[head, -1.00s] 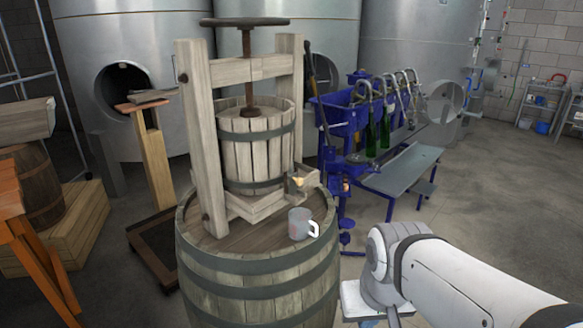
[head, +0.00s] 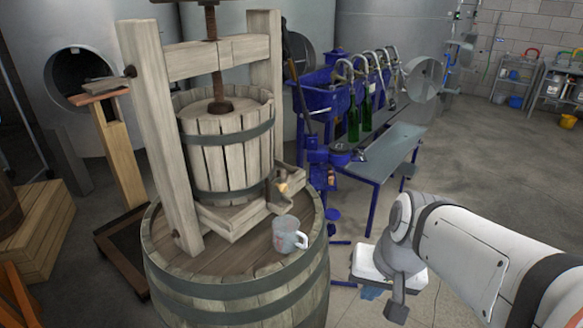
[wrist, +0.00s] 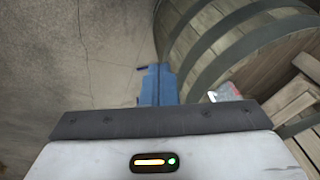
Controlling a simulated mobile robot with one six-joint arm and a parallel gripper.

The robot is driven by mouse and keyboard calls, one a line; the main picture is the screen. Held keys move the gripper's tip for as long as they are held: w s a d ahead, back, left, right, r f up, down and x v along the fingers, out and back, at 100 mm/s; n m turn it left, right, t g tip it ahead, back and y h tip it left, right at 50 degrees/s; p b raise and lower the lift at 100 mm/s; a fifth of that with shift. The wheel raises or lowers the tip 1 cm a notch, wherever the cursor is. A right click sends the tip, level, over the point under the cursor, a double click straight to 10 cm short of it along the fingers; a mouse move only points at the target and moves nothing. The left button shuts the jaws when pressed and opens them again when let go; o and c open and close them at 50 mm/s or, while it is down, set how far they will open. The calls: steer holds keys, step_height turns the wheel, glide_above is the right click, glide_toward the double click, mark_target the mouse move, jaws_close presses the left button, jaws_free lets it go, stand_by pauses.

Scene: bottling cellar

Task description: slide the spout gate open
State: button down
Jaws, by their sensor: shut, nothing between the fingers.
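The spout gate (head: 281,186) is a small tan and brass-coloured piece at the spout of the wooden basket press, in the head view. Its exact position in the spout is too small to tell. A grey mug (head: 285,235) stands upright on the barrel top (head: 240,262), just below and in front of the spout. My gripper (head: 370,294) hangs low to the right of the barrel, apart from spout and mug. Its blue fingers (wrist: 158,80) are together and empty in the wrist view, over floor beside a barrel (wrist: 235,50).
The press's wooden frame (head: 154,140) rises left of the spout. A blue bottling machine (head: 325,105) with green bottles and a grey bench (head: 395,150) stand behind, to the right. Open floor (head: 500,160) lies at right.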

steer(key=w+a+r+m+t+y, duration=0.2)
steer(key=w+m, duration=0.4)
steer(key=m, duration=0.1)
steer(key=w+a+r+m+t+y, duration=0.1)
steer(key=w+a+r+m+y, duration=0.1)
steer(key=w+m, duration=0.4)
steer(key=w+a+r+m+t+y, duration=0.2)
steer(key=w+m+y, duration=0.1)
steer(key=w+m, duration=0.4)
steer(key=shift+a+r+m+t+y+p, duration=0.3)
steer(key=shift+a+m+y+p, duration=0.15)
steer(key=shift+m, duration=0.55)
steer(key=shift+w, duration=0.1)
glide_toward(279, 196)
steer(key=x, duration=0.4)
steer(key=shift+a+f, duration=0.15)
steer(key=shift+a, duration=0.05)
steer(key=shift+r+p, duration=0.9)
steer(key=shift+r, duration=0.95)
